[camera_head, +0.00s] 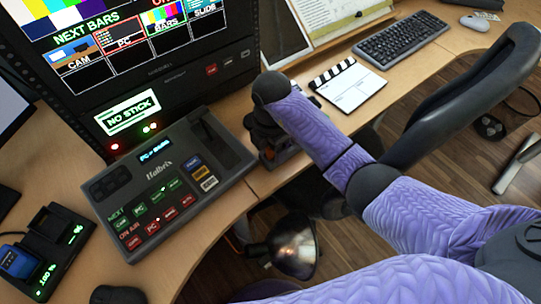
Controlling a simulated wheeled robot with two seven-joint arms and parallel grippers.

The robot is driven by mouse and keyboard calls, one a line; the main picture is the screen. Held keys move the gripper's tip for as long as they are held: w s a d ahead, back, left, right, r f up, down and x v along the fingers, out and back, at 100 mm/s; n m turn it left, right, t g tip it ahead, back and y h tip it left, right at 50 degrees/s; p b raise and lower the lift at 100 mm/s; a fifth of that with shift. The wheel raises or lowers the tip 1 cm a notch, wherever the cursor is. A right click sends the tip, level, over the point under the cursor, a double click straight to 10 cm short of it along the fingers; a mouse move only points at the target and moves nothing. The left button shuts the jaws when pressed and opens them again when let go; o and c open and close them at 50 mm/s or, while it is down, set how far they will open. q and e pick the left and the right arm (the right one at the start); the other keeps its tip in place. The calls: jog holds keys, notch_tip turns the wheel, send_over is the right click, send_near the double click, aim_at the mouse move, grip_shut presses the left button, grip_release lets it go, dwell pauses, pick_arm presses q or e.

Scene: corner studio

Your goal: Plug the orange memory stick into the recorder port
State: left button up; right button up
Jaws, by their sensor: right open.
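The recorder's dark front panel (185,95) stands under the big monitor at the upper left. Its small green screen (127,113) reads "NO STICK", with red and green lights lit beside it. I cannot make out the port itself. My right gripper (268,150) points down at the desk's front edge, just right of the switcher console, and is open. A small dark block with orange-red bits (285,152) is under and beside its fingers. I cannot tell whether the orange memory stick is there; the gripper hides much of that spot. My left gripper is not in view.
The switcher console (165,180) fills the desk's middle. A charger dock with a blue item (20,262) is at lower left. A clapperboard (350,88), keyboard (402,38) and mouse (475,22) lie to the right. A metal lamp (292,245) is below the desk edge.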

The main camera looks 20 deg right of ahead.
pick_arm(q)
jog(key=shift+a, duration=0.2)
pick_arm(e)
jog(key=shift+r, duration=0.1)
jog(key=c, duration=0.8)
grip_shut()
jog(key=shift+r+p, duration=0.45)
jog(key=shift+p, duration=0.2)
notch_tip(320, 180, up, 7)
jog(key=p, duration=0.6)
jog(key=shift+f, duration=0.1)
notch_tip(320, 180, up, 3)
jog(key=p, duration=0.3)
jog(key=shift+f, duration=0.2)
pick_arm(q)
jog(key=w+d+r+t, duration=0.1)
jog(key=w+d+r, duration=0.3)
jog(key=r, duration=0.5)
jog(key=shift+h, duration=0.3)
pick_arm(e)
jog(key=shift+f, duration=0.2)
pick_arm(q)
jog(key=shift+b, duration=0.3)
pick_arm(e)
jog(key=shift+w, duration=0.1)
